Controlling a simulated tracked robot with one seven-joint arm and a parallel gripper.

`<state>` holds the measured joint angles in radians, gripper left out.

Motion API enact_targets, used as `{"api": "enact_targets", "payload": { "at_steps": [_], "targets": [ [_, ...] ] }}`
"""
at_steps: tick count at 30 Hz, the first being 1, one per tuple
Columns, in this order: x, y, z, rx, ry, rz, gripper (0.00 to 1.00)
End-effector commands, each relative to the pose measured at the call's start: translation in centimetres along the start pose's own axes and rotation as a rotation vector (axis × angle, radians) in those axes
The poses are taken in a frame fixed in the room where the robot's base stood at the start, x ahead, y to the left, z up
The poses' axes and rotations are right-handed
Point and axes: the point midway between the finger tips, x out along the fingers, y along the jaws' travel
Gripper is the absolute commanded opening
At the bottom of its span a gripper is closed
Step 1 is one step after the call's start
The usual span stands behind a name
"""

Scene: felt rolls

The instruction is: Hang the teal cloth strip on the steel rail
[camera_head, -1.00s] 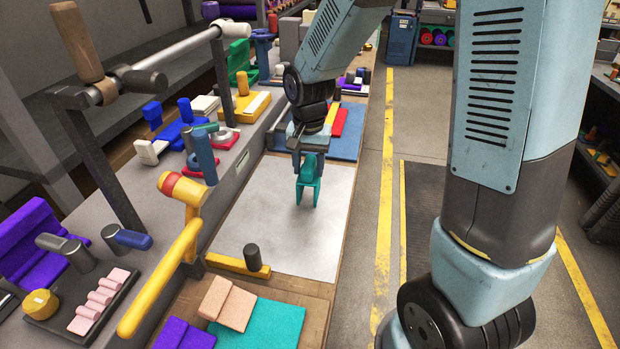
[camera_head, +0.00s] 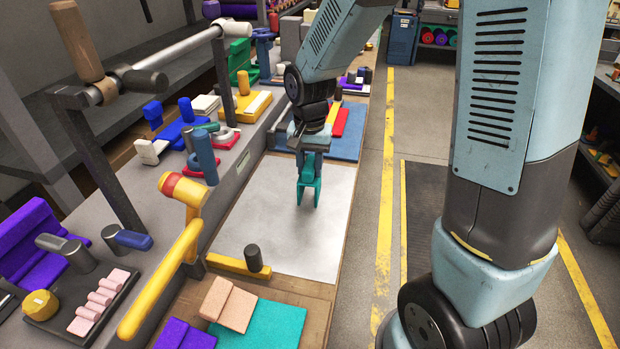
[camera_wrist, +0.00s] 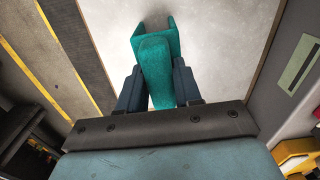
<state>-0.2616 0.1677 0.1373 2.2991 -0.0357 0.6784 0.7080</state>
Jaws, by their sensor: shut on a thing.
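The teal cloth strip (camera_head: 309,184) hangs folded from my gripper (camera_head: 312,150) above the pale metal sheet on the bench. In the wrist view the strip (camera_wrist: 156,68) sits between the two dark fingers of my gripper (camera_wrist: 158,92), which is shut on it. Two flaps of the strip hang below the fingers. The steel rail (camera_head: 180,56) stands to the left in the head view, raised on dark posts, with a dark end cap, a white far end and a brown roll at its near end. The strip is apart from the rail.
The pale metal sheet (camera_head: 270,222) is mostly clear. A yellow bar with a dark knob (camera_head: 252,257) lies at its near edge. A yellow stand with a red-banded head (camera_head: 184,190) and a blue cylinder (camera_head: 204,158) rise between rail and gripper. Colored felt pieces crowd the left bench.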

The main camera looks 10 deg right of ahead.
Motion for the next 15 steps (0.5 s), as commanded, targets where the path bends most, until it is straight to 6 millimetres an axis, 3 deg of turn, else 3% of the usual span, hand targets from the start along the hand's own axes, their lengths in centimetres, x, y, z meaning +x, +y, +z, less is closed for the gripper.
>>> {"api": "enact_targets", "payload": {
  "at_steps": [15],
  "targets": [
    [-1.4,0.1,0.0,0.001,0.001,0.000,0.00]
  ]
}}
